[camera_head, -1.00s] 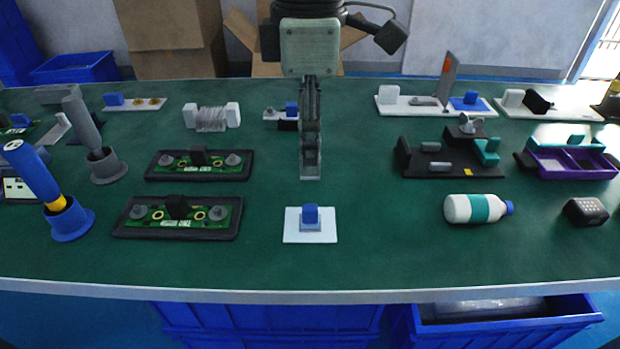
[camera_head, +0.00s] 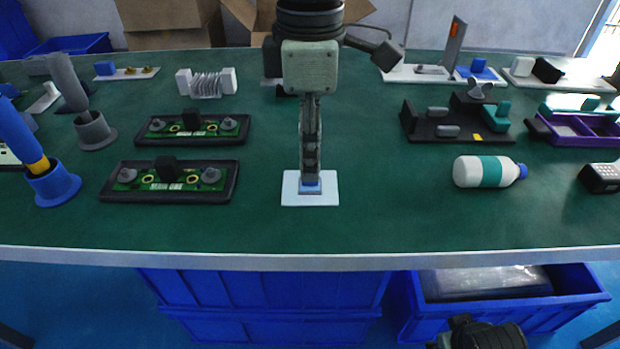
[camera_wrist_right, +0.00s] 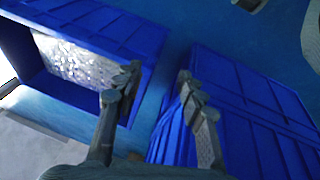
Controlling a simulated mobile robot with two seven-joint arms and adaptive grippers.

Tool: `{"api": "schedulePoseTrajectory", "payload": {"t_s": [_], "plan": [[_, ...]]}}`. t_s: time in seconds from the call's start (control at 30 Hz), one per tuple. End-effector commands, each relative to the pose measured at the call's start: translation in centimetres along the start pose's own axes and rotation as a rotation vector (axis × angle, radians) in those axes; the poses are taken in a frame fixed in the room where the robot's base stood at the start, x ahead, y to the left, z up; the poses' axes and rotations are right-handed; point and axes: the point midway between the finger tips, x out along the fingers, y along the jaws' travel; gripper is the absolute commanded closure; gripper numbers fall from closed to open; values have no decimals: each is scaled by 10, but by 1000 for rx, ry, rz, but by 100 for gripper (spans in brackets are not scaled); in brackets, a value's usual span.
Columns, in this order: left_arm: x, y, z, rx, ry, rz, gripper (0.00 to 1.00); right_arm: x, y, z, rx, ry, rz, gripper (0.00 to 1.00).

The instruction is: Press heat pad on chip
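A white plate (camera_head: 326,193) lies near the table's front middle, with a small blue block (camera_head: 311,188) on it that may be the heat pad. My left gripper (camera_head: 310,178) points straight down over the block and hides most of it. Its fingers show edge-on, so I cannot tell whether they grip the block. Two green circuit boards in black trays, a near one (camera_head: 136,180) and a far one (camera_head: 208,132), lie to the left. Each carries a black block, possibly the chip. My right gripper (camera_wrist_right: 158,78) is open and empty, over blue bins below the table edge.
A white bottle with a teal band (camera_head: 480,171) lies to the right of the plate. A black fixture (camera_head: 455,133) stands behind it. A blue holder (camera_head: 52,186) with a tool stands at the left. The table between the near tray and the plate is clear.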

Motion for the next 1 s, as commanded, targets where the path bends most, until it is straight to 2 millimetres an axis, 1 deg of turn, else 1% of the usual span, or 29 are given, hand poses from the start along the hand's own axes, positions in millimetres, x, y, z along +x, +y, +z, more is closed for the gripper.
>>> {"api": "schedulePoseTrajectory", "payload": {"t_s": [0.03, 0.2, 0.3, 0.47, 0.7, 1.0], "plan": [[6, 0, 0, 0, -1, 0, 67, -4, 1, 0, 0, 4, 4, 60], [12, 0, 0, -1, 0, -1, 67, -24, 4, -1, 0, 11, 15, 60], [14, 0, 0, -1, 1, -1, 67, -31, 6, -1, 1, 13, 19, 60], [15, 0, 0, -1, 1, 0, 67, -37, 7, -1, 1, 15, 22, 60], [14, 0, 0, -1, 0, 0, 67, -37, 7, -1, 2, 15, 22, 60], [15, 0, 0, -1, 0, 0, 86, -37, 7, -1, 1, 15, 22, 60]]}}
